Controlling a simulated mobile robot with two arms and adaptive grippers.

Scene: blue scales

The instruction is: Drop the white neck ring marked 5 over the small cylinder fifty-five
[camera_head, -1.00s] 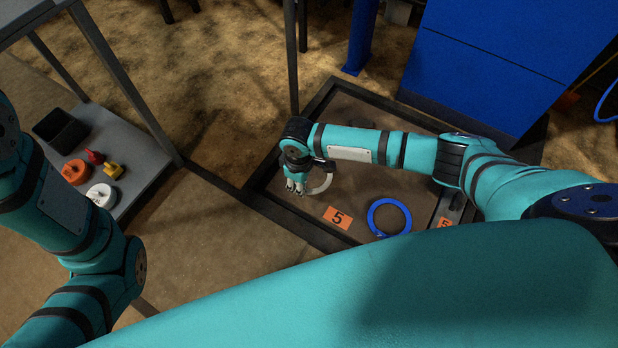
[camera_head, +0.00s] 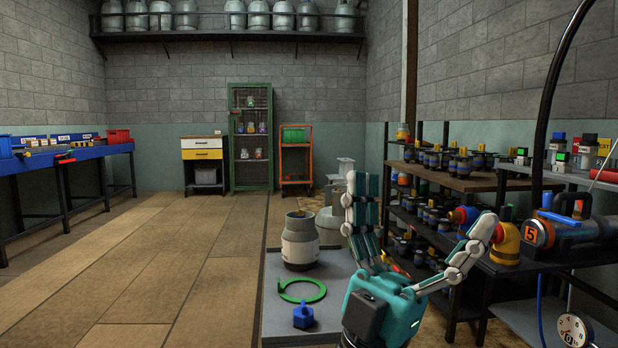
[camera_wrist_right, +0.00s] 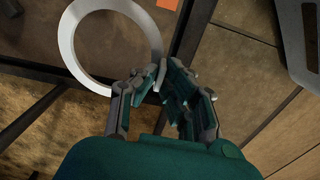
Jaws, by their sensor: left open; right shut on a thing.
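In the right wrist view my right gripper (camera_wrist_right: 158,78) is shut on the rim of the white neck ring (camera_wrist_right: 68,45). The ring is held out at the upper left, over a dark framed surface. No 5 can be read on it. In the head view my left gripper (camera_head: 420,208) is open and empty, its fingers spread wide and pointing up. A pale grey cylinder (camera_head: 300,243) stands upright on a grey bench top left of it. No number shows on it, so I cannot tell whether it is cylinder fifty-five. The right gripper is outside the head view.
The floor at left is clear.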

